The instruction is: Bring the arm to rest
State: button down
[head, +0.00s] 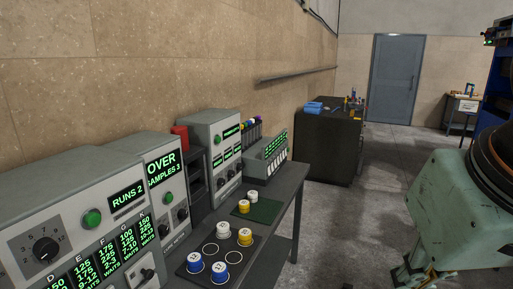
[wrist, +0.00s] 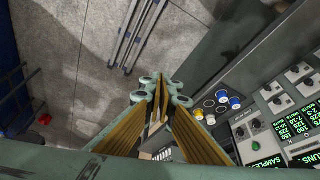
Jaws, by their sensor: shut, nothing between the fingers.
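My gripper (wrist: 158,84) shows in the wrist view, its tan-lined fingers running up from the lower edge and drawn together at the tips. It is shut and nothing shows between the tips. It is above the floor, to the picture's left of the bench with the instruments. In the head view, a large worn pale-green part of my arm (head: 440,205) fills the right edge, over the open floor and apart from the bench. The gripper's fingertips cannot be made out in that view.
Grey instruments (head: 92,225) line the wall on a dark bench (head: 287,192). White, yellow and blue pots stand on a black mat (head: 207,250) and a green mat (head: 265,212). A dark cabinet (head: 325,150) stands beyond. Floor (head: 385,180) before the blue door (head: 396,75) is clear.

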jog(key=shift+g, duration=0.3)
jog(key=s, duration=0.2)
jog(key=s+a, duration=0.1)
jog(key=s, duration=0.1)
jog(key=shift+f, duration=0.1)
jog(key=shift+w, duration=0.15)
dwell(0.6)
